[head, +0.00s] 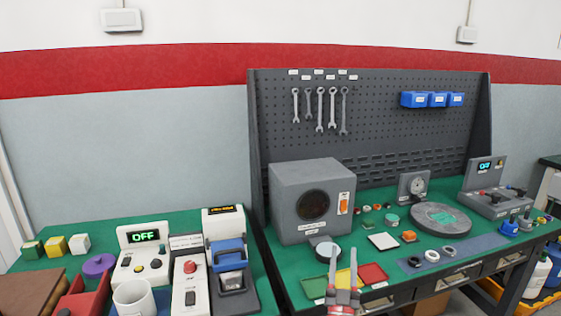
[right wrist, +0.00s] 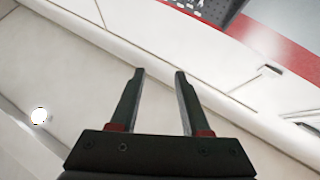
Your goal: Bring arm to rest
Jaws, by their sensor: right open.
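My right gripper (head: 344,282) shows at the bottom middle of the head view, its fingers pointing up in front of the right bench's front edge. Its two fingers also show in the right wrist view (right wrist: 159,75), apart, with nothing between them. That view looks toward the white wall and ceiling, with a bit of the red stripe and the pegboard at the top. In the head view the gripper overlaps the yellow tray (head: 345,279); I cannot tell how far apart they are. My left gripper is in neither view.
The right bench (head: 385,217) carries a grey speaker-like box (head: 290,192), a round grey plate (head: 440,217), and green and red trays (head: 373,274). The left bench (head: 207,218) holds an "OFF" display unit (head: 143,238), a white mug (head: 133,297) and a blue-topped device (head: 228,255). A pegboard (head: 385,110) stands behind.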

